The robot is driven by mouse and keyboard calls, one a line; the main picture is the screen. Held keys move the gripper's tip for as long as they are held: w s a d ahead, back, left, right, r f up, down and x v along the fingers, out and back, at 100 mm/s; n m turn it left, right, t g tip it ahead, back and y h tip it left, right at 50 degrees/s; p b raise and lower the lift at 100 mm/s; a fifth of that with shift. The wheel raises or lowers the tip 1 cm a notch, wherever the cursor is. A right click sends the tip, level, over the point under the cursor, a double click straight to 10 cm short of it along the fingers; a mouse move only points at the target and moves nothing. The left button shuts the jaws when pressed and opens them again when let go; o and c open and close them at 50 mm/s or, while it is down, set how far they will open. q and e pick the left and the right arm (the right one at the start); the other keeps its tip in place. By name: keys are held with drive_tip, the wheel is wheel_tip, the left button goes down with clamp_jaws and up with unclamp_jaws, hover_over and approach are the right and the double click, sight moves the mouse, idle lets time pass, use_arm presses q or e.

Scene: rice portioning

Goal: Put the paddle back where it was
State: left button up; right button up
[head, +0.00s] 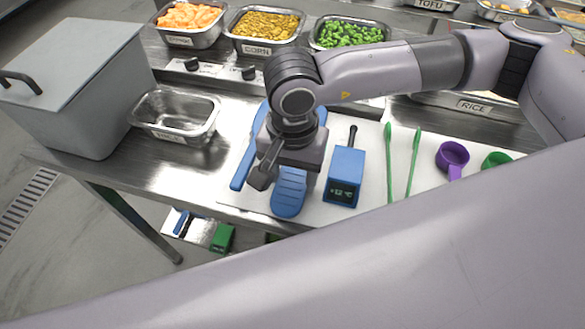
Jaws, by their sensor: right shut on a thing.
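My right gripper (279,168) points down over the white board and is shut on a blue paddle (289,197). The paddle's rounded, ridged part shows just below the fingers, at the front edge of the board. The gripper body hides part of it, and I cannot tell whether it touches the board. A second long blue utensil (248,157) lies just left of the gripper, partly covered by it. My left gripper is not in view.
The white board (376,170) also holds a blue box-shaped device (346,175), green tongs (413,160), a purple cup (452,157) and a green cup (495,159). An empty steel pan (177,116) and a grey lidded box (75,85) stand left. Food pans line the back.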

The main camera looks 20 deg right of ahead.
drive_tip(key=o, duration=1.1)
drive_tip(key=shift+c, duration=0.2)
drive_tip(key=shift+r, duration=0.15)
wheel_tip(320, 180, up, 12)
drive_tip(key=shift+b, duration=0.4)
drive_tip(key=shift+s+a, duration=0.1)
